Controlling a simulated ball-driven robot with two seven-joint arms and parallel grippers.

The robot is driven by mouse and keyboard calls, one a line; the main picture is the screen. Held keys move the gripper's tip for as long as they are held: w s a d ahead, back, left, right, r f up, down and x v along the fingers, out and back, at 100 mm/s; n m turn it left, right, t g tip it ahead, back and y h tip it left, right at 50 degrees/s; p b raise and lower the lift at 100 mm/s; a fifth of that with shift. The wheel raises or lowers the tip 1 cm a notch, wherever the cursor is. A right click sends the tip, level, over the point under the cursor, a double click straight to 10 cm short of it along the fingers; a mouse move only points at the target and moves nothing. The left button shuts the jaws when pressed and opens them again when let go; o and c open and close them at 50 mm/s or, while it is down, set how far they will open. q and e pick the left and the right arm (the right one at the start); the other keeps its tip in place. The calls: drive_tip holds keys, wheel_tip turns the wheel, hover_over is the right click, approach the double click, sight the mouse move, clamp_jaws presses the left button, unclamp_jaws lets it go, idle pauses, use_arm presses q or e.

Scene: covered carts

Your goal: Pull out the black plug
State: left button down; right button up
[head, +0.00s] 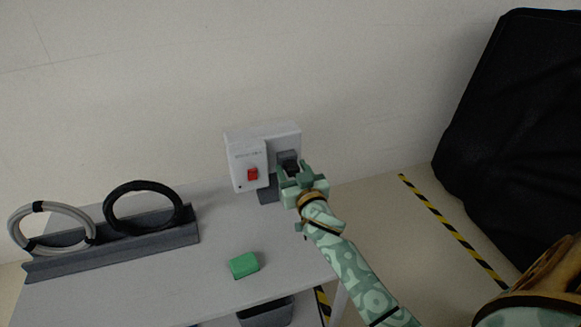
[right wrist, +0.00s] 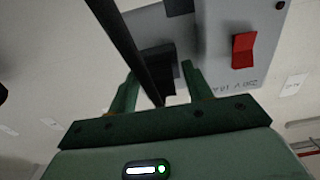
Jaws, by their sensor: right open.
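A white wall box (head: 246,157) with a red switch (head: 252,174) is at the back edge of the table. The black plug (head: 290,163) is at the dark socket on the box's right side. My right gripper (head: 296,177) is right in front of it. In the right wrist view, the open green fingers (right wrist: 160,92) stand on either side of the dark plug (right wrist: 157,66); I cannot tell whether they touch it. A black cable (right wrist: 127,45) runs across that view, past the plug. My left gripper is out of view.
A grey table (head: 170,275) holds a green block (head: 243,265) in front of the box. A grey rack (head: 120,244) at the left holds a grey cable coil (head: 50,209) and a black coil (head: 145,184). A black covered cart (head: 510,130) stands at the right, behind striped floor tape (head: 450,228).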

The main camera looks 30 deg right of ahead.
idle(0.4)
clamp_jaws()
drive_tip(key=p+v, duration=0.2)
drive_tip(key=v, duration=0.4)
idle(1.2)
